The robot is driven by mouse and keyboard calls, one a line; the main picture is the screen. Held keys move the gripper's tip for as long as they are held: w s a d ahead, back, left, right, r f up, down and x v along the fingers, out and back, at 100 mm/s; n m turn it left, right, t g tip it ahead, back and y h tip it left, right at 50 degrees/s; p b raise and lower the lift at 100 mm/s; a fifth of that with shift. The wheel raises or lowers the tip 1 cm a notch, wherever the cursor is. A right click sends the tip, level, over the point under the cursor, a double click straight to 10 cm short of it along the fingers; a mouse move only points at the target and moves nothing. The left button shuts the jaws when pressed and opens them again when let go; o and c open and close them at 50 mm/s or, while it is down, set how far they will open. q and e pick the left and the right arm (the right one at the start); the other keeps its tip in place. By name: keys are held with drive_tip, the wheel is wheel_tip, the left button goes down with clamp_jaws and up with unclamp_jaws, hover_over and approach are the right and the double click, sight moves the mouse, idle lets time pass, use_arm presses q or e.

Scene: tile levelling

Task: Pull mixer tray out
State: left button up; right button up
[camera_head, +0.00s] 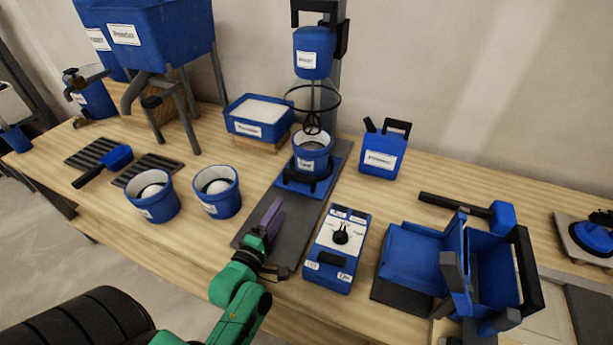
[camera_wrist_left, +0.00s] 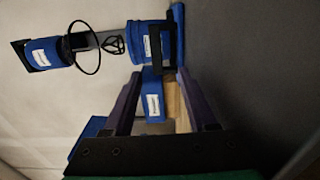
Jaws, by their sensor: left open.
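The mixer tray (camera_head: 292,184) is a blue slide on a dark grey base plate (camera_head: 294,226), under the mixer head (camera_head: 313,54). A labelled blue bucket (camera_head: 313,156) stands upright on it, below the whisk, with a black bracket at its front. The tray's edge (camera_wrist_left: 178,30) and the bucket (camera_wrist_left: 146,45) also show in the left wrist view. My left gripper (camera_head: 272,216) is over the front part of the base plate, short of the tray. Its purple fingers (camera_wrist_left: 158,76) are open, with nothing held between them. My right gripper is out of view.
A blue control box (camera_head: 340,244) stands close right of the base plate. Two blue buckets (camera_head: 152,196) stand to the left. A powder tub (camera_head: 258,118) on a wooden block is behind left, and a blue canister (camera_head: 382,150) is to the right.

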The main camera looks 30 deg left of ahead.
sight(298, 180)
use_arm(q)
drive_tip(key=shift+w+r, duration=0.25)
drive_tip(key=shift+r, duration=0.15)
drive_tip(key=w, duration=0.4)
drive_tip(key=w+b, duration=0.1)
drive_tip(key=w, duration=0.8)
drive_tip(key=shift+a+f, duration=0.1)
drive_tip(key=shift+a, duration=0.25)
clamp_jaws()
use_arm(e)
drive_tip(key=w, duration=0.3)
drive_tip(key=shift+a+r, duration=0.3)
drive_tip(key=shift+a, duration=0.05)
